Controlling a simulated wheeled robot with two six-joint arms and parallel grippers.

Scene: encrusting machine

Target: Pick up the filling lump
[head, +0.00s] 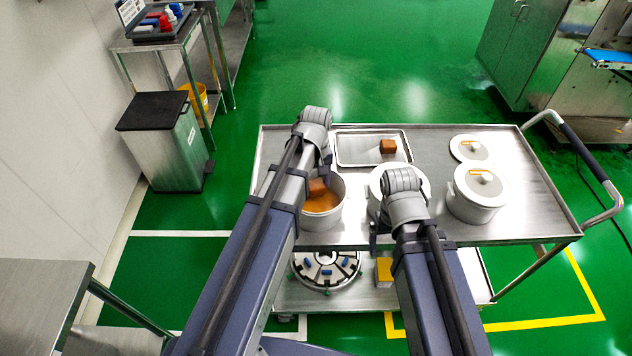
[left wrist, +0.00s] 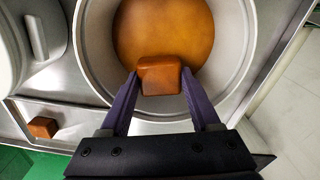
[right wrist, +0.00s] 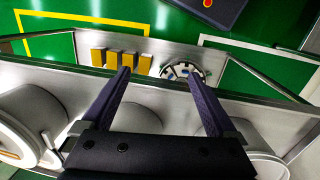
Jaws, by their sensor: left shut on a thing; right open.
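A brown, block-like filling lump (left wrist: 160,77) is between the purple fingers of my left gripper (left wrist: 159,84), which is shut on it. It also shows in the head view (head: 317,187), above an open pot (head: 341,212) with orange-brown filling (head: 320,203) inside. I cannot tell whether the lump touches the filling. A second brown lump (head: 387,146) lies on a shallow metal tray (head: 350,150) at the back of the cart; the left wrist view shows it too (left wrist: 42,127). My right gripper (right wrist: 158,75) is open and empty, over the cart's near side.
The steel cart (head: 440,236) carries a lidded pot (head: 476,205) on the right, a loose lid (head: 471,148) behind it, and a middle pot partly hidden by my right wrist. Its lower shelf holds a round part (head: 326,270) and yellow blocks (right wrist: 115,57). A bin (head: 162,150) stands left.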

